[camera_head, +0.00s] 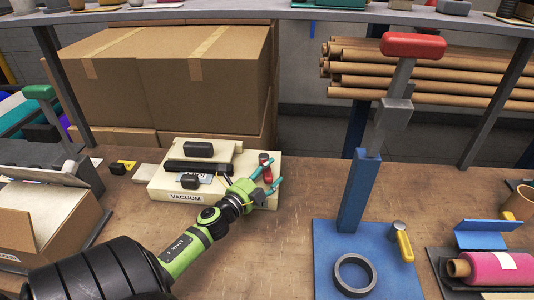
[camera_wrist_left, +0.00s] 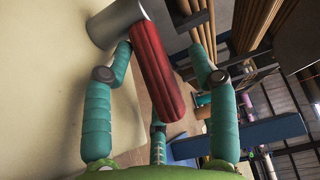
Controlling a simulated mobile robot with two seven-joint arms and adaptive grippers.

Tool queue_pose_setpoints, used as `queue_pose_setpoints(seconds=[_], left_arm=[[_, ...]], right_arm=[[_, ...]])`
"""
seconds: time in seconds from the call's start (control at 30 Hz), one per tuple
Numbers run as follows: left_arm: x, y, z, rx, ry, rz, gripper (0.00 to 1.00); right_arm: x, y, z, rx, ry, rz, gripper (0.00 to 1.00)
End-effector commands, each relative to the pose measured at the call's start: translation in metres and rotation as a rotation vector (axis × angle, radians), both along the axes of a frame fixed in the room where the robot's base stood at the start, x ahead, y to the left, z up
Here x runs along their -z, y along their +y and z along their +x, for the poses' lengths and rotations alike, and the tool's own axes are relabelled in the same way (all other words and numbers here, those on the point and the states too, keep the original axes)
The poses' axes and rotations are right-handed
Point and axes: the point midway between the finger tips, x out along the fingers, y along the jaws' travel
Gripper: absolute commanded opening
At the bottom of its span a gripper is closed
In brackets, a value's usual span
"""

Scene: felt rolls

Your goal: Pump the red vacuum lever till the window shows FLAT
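The cream vacuum box (camera_head: 222,197), marked VACUUM, sits on the bench in the head view. The small red lever (camera_head: 264,158) stands at its right end. In the left wrist view the lever's ribbed red grip (camera_wrist_left: 158,75) sticks out from a grey metal cylinder (camera_wrist_left: 115,24). My left gripper (camera_head: 274,170) is at the lever, its teal fingers spread. In the wrist view the red grip lies between the fingers, nearer the left one; a gap shows to the right one. Contact is unclear. I cannot read any window on the box. My right gripper is out of view.
A tall blue press (camera_head: 356,195) with a larger red handle (camera_head: 413,45) stands right on a blue base. A dark ring (camera_head: 354,274) and a yellow-handled tool (camera_head: 404,243) lie there. Cardboard boxes (camera_head: 165,85) stand behind. Bench between box and press is clear.

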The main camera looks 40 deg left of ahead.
Motion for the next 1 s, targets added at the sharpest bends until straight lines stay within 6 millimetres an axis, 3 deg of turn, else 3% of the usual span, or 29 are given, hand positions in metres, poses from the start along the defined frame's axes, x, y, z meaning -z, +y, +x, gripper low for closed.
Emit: queue_pose_setpoints(seconds=[0.37,0.8,1.0], left_arm=[[0.005,-0.002,-0.009,0.000,0.007,-0.006,0.59],[0.004,-0.012,-0.094,-0.002,0.007,-0.004,0.59],[0.003,-0.015,-0.115,-0.001,0.005,-0.002,0.59]], right_arm=[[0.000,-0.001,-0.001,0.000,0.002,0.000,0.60],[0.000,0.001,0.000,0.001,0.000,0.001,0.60],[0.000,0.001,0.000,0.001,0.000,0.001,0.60]])
